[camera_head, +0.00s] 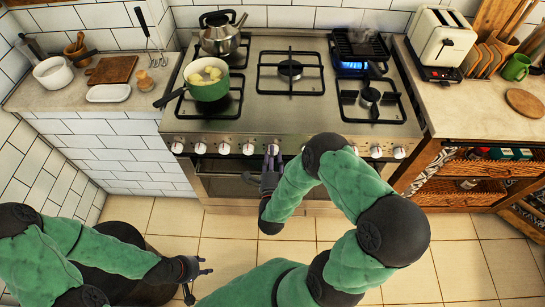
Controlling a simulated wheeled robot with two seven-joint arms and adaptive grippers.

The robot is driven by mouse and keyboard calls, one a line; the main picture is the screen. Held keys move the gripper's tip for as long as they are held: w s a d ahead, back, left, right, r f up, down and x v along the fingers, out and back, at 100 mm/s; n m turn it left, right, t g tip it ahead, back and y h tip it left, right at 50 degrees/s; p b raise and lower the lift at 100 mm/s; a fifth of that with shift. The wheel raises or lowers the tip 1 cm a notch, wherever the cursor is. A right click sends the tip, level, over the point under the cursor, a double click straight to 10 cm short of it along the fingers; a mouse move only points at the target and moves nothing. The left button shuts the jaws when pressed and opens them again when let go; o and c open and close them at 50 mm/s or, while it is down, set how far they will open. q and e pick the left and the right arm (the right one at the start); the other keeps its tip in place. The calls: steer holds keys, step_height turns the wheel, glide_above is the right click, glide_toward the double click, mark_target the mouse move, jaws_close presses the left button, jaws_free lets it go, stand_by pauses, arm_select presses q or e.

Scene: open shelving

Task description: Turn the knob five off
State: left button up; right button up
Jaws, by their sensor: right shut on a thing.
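A row of white knobs runs along the front panel of the steel stove (262,126). My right gripper (271,158) is at the knob in the middle of the row, knob five (272,149) counted from the left, and is shut on it. The knob's exact angle is too small to tell. My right arm hides part of the row just right of it. A blue flame (352,66) burns at the back right burner under a dark grill pan (361,45). My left gripper (205,281) is open and empty, low over the floor at the lower left.
A green pot (208,90) with food and a steel kettle (221,38) stand on the left burners. The oven handle (225,178) runs below the knobs. Counters flank the stove, with a toaster (440,42) on the right one. The tiled floor (460,262) is clear.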

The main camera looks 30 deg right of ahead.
steer(key=shift+s+f+m+g+h+b, duration=0.15)
steer(key=shift+m+b, duration=0.35)
steer(key=shift+m, duration=1.7)
steer(key=shift+w+r+m+g+h+b, duration=0.1)
steer(key=shift+m+g+h+b, duration=0.3)
steer(key=shift+m, duration=1.8)
steer(key=shift+s+f+m+g+y+b, duration=0.1)
steer(key=shift+m+b, duration=0.55)
steer(key=shift+m, duration=1.55)
steer(key=o, duration=1.2)
steer(key=shift+c, duration=0.2)
steer(key=shift+a, duration=0.1)
steer(key=v, duration=1.1)
steer(key=shift+s+a, duration=0.2)
steer(key=shift+s, duration=0.15)
